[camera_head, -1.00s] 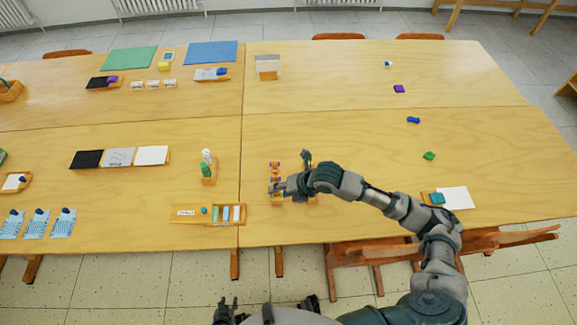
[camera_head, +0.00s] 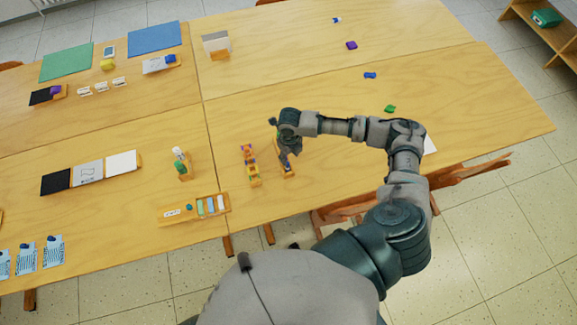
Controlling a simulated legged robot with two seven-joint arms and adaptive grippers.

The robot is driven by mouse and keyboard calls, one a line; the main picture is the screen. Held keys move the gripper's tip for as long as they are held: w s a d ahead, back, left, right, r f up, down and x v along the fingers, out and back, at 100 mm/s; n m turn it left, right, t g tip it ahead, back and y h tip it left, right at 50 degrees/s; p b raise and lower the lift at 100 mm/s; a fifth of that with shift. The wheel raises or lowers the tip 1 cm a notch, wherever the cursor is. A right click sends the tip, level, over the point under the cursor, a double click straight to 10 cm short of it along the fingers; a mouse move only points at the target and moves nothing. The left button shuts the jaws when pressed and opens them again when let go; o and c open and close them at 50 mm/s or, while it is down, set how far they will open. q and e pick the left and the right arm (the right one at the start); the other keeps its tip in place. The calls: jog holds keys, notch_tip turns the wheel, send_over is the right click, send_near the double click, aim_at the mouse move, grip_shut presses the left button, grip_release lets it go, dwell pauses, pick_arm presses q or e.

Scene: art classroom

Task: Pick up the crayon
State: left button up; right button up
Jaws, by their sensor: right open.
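My right gripper (camera_head: 279,143) is open above the near middle of the table, over a small wooden tray (camera_head: 288,171). The gripper and wrist hide part of this tray and what is in it. Just left of it lies a slim wooden tray (camera_head: 249,164) with several small coloured pieces in yellow, orange and purple. These pieces are too small to tell whether one is the crayon. I cannot make out a crayon with certainty. I see nothing held in the right gripper. My left gripper is not in view.
A wooden box (camera_head: 194,210) with coloured blocks stands near the front edge. A holder with a green and white bottle (camera_head: 181,164) stands behind it. A purple block (camera_head: 351,45), a blue piece (camera_head: 370,75) and a green piece (camera_head: 390,109) lie apart at right.

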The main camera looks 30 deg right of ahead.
aim_at(288, 162)
jog(key=f, duration=0.1)
jog(key=a+f, duration=0.1)
jog(key=f, duration=0.2)
jog(key=shift+s+a+f, duration=0.25)
jog(key=shift+a+f, duration=0.05)
jog(key=shift+f, duration=0.5)
jog(key=shift+d, duration=0.25)
jog(key=shift+c, duration=0.3)
jog(key=shift+d, duration=0.2)
jog(key=c, duration=0.8)
jog(key=shift+a, duration=0.1)
grip_shut()
